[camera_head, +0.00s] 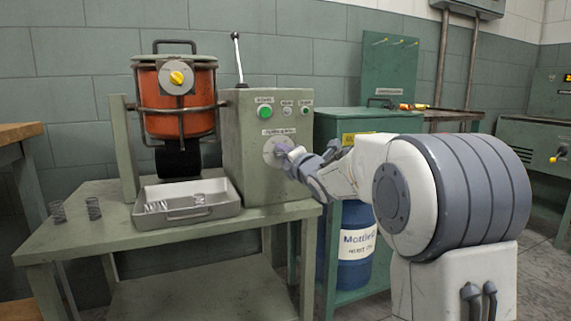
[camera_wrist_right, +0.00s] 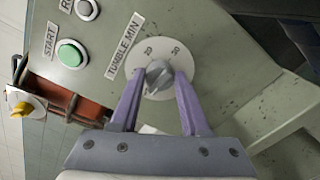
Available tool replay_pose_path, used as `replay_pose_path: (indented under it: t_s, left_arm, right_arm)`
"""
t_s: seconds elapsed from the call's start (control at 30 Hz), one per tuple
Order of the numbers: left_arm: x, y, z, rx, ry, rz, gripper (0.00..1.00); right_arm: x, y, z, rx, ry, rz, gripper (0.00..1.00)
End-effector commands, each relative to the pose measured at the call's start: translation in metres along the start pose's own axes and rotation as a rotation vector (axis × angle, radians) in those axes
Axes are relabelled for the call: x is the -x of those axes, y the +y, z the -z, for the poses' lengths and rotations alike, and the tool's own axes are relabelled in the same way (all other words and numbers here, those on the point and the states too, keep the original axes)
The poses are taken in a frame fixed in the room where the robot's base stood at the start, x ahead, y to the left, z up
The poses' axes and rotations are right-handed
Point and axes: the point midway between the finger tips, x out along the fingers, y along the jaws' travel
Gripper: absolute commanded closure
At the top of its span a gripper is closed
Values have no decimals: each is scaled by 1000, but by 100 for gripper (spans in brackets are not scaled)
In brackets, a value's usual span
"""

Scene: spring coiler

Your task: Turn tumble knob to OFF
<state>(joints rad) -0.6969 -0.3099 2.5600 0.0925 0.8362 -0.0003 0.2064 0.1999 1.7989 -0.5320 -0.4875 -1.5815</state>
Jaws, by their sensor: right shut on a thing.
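The tumble knob (camera_wrist_right: 158,76) is a grey knob on a round white dial (camera_wrist_right: 180,56) beside a label reading TUMBLE MIN. In the head view the dial (camera_head: 269,153) sits on the front of the green machine cabinet, below the buttons. My right gripper (camera_head: 289,153) reaches it from the right. In the right wrist view the purple fingers of my right gripper (camera_wrist_right: 159,82) are closed on opposite sides of the knob. Part of the dial is hidden behind the fingers, and I cannot read the knob's setting for certain. My left gripper is not in view.
A green START button (camera_wrist_right: 71,54) sits near the dial. An orange drum (camera_head: 178,100) in a frame stands left of the cabinet (camera_head: 238,165). A grey tray (camera_head: 187,215) with springs and loose springs (camera_head: 93,208) lie on the bench. A blue barrel (camera_head: 356,262) stands behind my right arm.

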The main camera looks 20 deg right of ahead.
Motion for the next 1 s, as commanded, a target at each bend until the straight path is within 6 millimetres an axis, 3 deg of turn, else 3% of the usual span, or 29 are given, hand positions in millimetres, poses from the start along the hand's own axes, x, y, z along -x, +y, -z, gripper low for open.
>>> replay_pose_path:
  t_s: [0.63,0.67,0.7,0.73,1.0]
  left_arm:
    - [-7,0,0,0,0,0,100]
    - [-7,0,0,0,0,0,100]
    - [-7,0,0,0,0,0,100]
    - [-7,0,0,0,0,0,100]
    - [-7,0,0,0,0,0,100]
  right_arm:
    - [0,0,2,50,3,0,100]
    - [0,0,2,50,3,0,47]
    - [0,0,1,50,3,0,31]
    - [0,0,1,50,3,0,24]
    - [0,0,0,49,1,0,24]
